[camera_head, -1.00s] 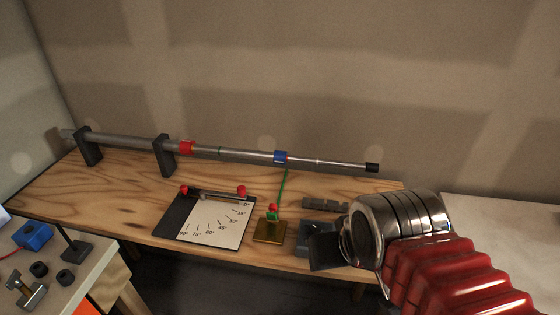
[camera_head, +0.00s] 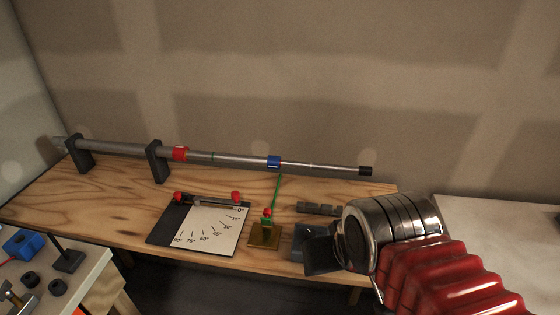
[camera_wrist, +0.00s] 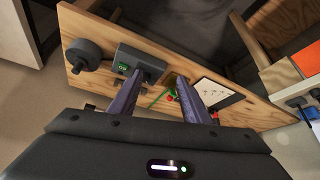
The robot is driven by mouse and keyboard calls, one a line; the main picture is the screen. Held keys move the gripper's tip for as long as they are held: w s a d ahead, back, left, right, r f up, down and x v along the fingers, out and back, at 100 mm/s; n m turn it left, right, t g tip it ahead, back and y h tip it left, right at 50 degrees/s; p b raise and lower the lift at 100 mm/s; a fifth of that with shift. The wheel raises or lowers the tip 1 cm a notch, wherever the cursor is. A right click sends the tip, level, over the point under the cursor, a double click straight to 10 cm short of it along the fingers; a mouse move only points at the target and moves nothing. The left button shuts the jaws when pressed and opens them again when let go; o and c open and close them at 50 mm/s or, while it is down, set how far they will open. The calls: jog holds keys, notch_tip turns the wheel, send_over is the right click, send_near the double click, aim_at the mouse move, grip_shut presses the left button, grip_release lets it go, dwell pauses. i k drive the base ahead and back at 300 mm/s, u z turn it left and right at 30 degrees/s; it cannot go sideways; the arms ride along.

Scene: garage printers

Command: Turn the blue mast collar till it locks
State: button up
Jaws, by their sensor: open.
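The blue collar (camera_head: 273,161) sits on the grey telescoping mast (camera_head: 235,158), which lies across two dark stands (camera_head: 157,161) at the back of the wooden bench. A red collar (camera_head: 180,154) is farther left on the same mast. In the head view my arm is at the lower right, well apart from the blue collar. The collar cannot be made out in the wrist view.
An angle chart board (camera_head: 215,230) lies on the bench (camera_head: 110,205). A brass plate (camera_head: 264,236) carries a green rod and red knob. A grey block (camera_head: 318,209) lies to its right. A side table at left holds a blue box (camera_head: 22,243) and small dark parts.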

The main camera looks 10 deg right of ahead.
aim_at(273, 162)
jog(key=u, duration=0.75)
jog(key=i, duration=0.35)
jog(key=u, duration=1.3)
